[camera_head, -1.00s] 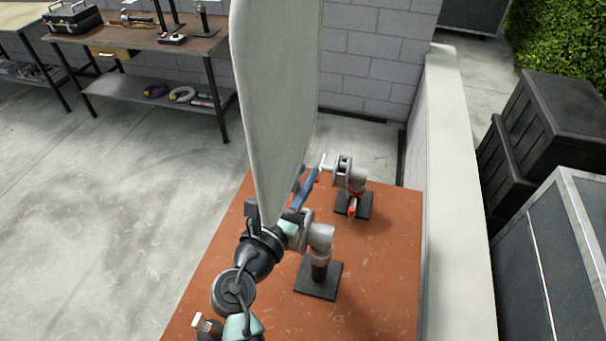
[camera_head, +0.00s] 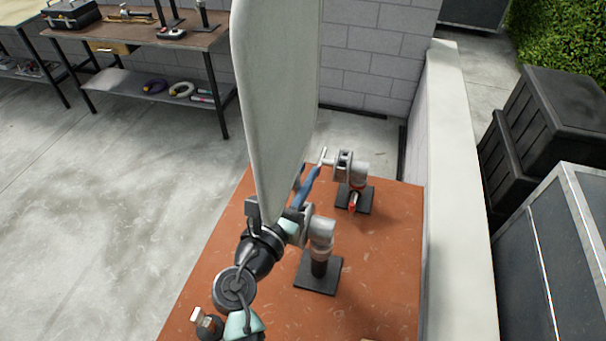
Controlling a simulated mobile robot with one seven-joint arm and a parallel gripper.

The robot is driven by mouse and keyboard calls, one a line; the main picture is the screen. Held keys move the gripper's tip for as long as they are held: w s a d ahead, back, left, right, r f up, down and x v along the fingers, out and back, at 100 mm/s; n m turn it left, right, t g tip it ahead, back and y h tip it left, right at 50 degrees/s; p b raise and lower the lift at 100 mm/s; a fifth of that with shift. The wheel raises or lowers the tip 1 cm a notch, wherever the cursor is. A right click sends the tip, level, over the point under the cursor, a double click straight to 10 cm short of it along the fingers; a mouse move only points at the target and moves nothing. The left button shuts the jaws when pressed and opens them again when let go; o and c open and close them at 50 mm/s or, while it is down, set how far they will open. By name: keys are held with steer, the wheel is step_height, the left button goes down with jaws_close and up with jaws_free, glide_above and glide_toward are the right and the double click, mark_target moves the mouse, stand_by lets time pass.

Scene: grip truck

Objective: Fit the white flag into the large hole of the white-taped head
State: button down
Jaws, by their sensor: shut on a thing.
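The white flag (camera_head: 280,90) is a large pale panel standing upright, rising past the top of the view. My gripper (camera_head: 272,222) is shut on the flag at its lower end; the fingers and the flag's pin are mostly hidden. A grey grip head (camera_head: 320,232) on a dark post and black base plate (camera_head: 318,272) stands right beside my gripper. A second grey head (camera_head: 352,168) with red on its post stands farther back. I cannot tell from the tape which is the white-taped one, nor whether the flag touches the nearer head. The holes are not clearly visible.
Both heads stand on an orange-brown surface (camera_head: 385,270). A blue bar (camera_head: 306,188) shows between flag and heads. A pale wall (camera_head: 460,200) bounds the right side, with dark crates (camera_head: 560,115) beyond. A workbench (camera_head: 140,38) stands back left; the floor (camera_head: 90,210) is clear.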

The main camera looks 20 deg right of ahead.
steer(key=shift+f, duration=0.25)
steer(key=shift+f+b, duration=1.45)
steer(key=shift+f, duration=0.6)
steer(key=c, duration=0.7)
jaws_free()
steer(key=shift+c, duration=0.2)
steer(key=shift+f, duration=0.1)
steer(key=shift+s, duration=0.1)
steer(key=b+v, duration=0.3)
steer(key=v, duration=1)
